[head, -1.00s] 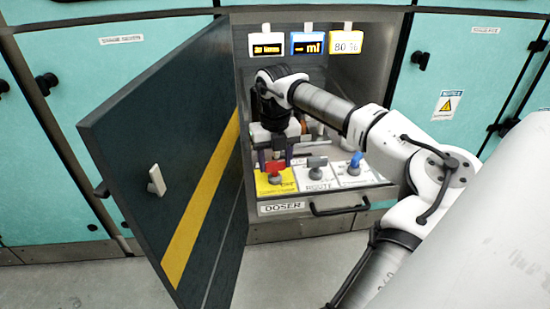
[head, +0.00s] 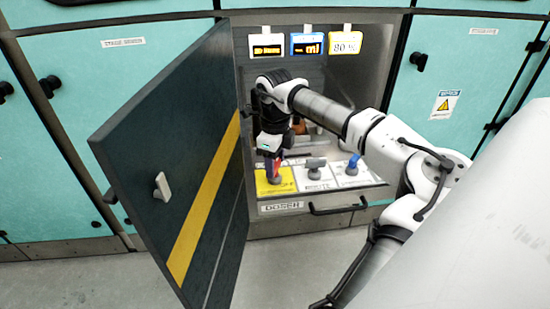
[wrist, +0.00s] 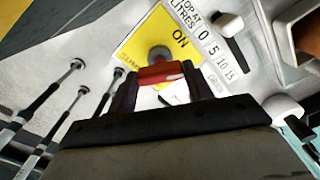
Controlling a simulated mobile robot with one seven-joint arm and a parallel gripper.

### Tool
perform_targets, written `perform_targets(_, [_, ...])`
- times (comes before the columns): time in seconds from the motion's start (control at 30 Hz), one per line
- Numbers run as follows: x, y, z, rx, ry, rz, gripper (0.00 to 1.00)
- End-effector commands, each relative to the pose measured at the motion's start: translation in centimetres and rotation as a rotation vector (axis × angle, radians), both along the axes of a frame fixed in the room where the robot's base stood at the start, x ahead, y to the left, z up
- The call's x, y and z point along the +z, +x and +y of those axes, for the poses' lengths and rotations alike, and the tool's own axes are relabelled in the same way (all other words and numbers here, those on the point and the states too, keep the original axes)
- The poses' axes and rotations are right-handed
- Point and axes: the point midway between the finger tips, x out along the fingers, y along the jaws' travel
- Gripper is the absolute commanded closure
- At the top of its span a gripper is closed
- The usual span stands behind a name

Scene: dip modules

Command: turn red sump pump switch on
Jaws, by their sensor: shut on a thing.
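The red switch (head: 272,165) stands on a yellow plate (head: 262,188) at the left of the panel in the open cabinet bay. In the wrist view its red handle (wrist: 160,74) lies between the two dark fingers of my gripper (wrist: 159,76), above a round grey base (wrist: 160,53). The plate (wrist: 150,33) reads "ON" beside the base. My gripper (head: 271,156) points down and is shut on the red handle. In the head view the gripper hides part of the handle.
A grey switch (head: 314,167) and a blue switch (head: 353,163) stand to the right on white plates. A dark open door (head: 180,165) with a yellow stripe closes off the left side. Three small displays (head: 306,44) hang above. A drawer handle (head: 338,208) sits below the panel.

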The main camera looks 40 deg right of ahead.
Motion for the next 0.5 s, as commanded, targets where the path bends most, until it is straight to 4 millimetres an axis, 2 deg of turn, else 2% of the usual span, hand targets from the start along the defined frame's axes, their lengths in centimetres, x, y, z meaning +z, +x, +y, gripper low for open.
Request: perform_targets(0.5, [0.19, 0.13, 0.03, 0.414, -0.002, -0.005, 0.72])
